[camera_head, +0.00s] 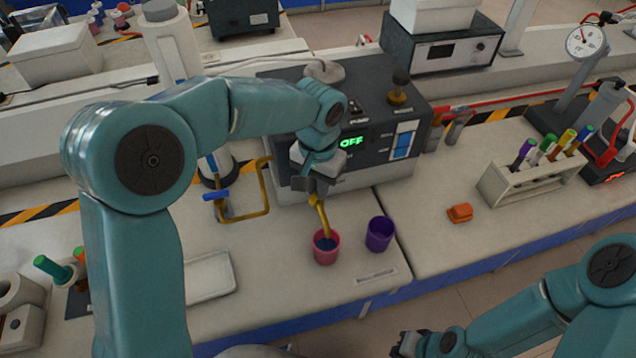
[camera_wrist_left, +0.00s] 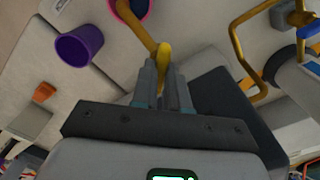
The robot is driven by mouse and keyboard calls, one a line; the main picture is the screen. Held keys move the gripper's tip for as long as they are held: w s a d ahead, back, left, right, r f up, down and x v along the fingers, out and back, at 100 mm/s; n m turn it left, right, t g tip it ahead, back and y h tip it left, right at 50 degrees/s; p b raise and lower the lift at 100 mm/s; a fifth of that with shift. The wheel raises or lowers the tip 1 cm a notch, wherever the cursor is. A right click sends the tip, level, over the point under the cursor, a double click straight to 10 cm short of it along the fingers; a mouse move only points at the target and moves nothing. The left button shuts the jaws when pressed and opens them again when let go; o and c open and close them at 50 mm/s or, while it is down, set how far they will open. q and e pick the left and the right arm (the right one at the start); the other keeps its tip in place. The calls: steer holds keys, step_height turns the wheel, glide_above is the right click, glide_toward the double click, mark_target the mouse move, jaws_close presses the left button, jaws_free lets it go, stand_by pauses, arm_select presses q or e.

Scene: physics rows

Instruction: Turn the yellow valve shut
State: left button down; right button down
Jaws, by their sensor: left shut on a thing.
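My left gripper (camera_head: 318,188) is in front of the grey box with the green "OFF" display (camera_head: 350,141), shut on a yellow curved piece (camera_head: 322,216). I cannot tell whether this piece is the valve's handle or a spout. Its lower end reaches the pink cup (camera_head: 326,247), which holds something dark blue. In the left wrist view the fingers (camera_wrist_left: 163,85) close around the yellow piece (camera_wrist_left: 163,54). My right gripper (camera_head: 406,344) is low at the front, away from the bench things; its finger opening is unclear.
A purple cup (camera_head: 380,235) stands right of the pink one. A yellow bent pipe (camera_head: 265,195) with a blue handle (camera_head: 216,196) is to the left. An orange block (camera_head: 460,213), a marker rack (camera_head: 530,184) and a white tray (camera_head: 210,276) stand around. Bench is bare between cups and block.

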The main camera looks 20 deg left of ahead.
arm_select(q)
steer(key=m+p, duration=0.1)
steer(key=m, duration=0.3)
steer(key=shift+m+p, duration=0.4)
steer(key=shift+m, duration=1.9)
steer(key=c, duration=1.1)
jaws_free()
steer(key=shift+c, duration=0.2)
step_height(320, 180, up, 16)
steer(key=shift+r, duration=0.2)
steer(key=shift+p, duration=0.3)
